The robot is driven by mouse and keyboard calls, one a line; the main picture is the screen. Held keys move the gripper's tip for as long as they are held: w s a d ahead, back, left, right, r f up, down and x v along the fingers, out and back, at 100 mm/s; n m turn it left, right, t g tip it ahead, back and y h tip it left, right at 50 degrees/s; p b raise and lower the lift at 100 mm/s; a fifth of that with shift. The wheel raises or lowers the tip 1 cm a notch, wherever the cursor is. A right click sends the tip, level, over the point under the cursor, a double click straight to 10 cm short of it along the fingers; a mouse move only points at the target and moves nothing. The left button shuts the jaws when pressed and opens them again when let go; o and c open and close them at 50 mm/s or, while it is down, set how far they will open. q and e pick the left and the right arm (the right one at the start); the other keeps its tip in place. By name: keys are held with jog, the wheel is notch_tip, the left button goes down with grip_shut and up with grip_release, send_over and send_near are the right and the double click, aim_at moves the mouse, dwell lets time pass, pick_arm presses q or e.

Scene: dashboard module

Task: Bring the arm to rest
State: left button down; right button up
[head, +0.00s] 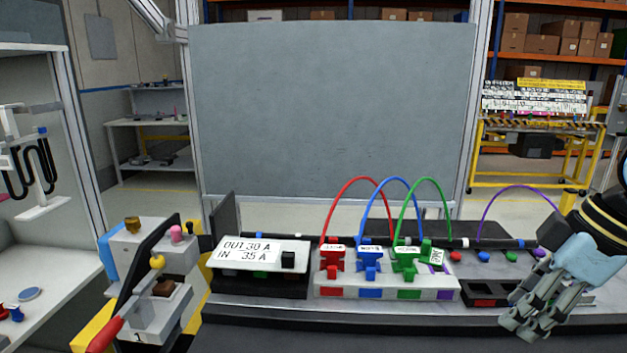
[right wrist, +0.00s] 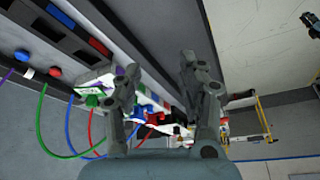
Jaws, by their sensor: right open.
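My right gripper (head: 528,322) is at the right end of the bench, in front of the dashboard module. It is open, with nothing visible between its fingers, and it also shows in the right wrist view (right wrist: 158,75). The module's white block (head: 386,283) carries red (head: 334,262), blue (head: 370,263) and green (head: 405,260) connectors. Red, blue and green cables arch up behind them. A purple cable (head: 514,189) arches towards my right arm; its right end is hidden there. My left gripper is not in view.
A label box (head: 247,252) reading "OUT 30 A, IN 35 A" stands left of the connectors. A clamp fixture with a red handle (head: 106,334) is at the front left. A grey panel (head: 330,110) stands behind. Shelves and a yellow-framed cart (head: 535,140) are farther back.

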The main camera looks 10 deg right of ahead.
jog(key=s+a+f+m+h, duration=0.2)
jog(key=s+a+f+m, duration=0.2)
jog(key=s, duration=0.3)
jog(key=s+a+f+m+h, duration=0.2)
jog(key=s+a+f+m, duration=0.15)
jog(key=s, duration=0.25)
notch_tip(320, 180, down, 35)
jog(key=s+d+m+b, duration=0.1)
jog(key=s+d+b, duration=0.1)
jog(key=b, duration=0.8)
pick_arm(q)
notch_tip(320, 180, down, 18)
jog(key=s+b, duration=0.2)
jog(key=b, duration=0.5)
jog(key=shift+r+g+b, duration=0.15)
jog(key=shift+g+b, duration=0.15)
pick_arm(e)
jog(key=s+f+g, duration=0.1)
jog(key=s+f, duration=0.8)
jog(key=f, duration=0.3)
jog(key=s+d+f+g, duration=0.1)
jog(key=s+f, duration=0.8)
jog(key=f, duration=0.4)
jog(key=shift+s, duration=0.25)
jog(key=shift+d, duration=0.1)
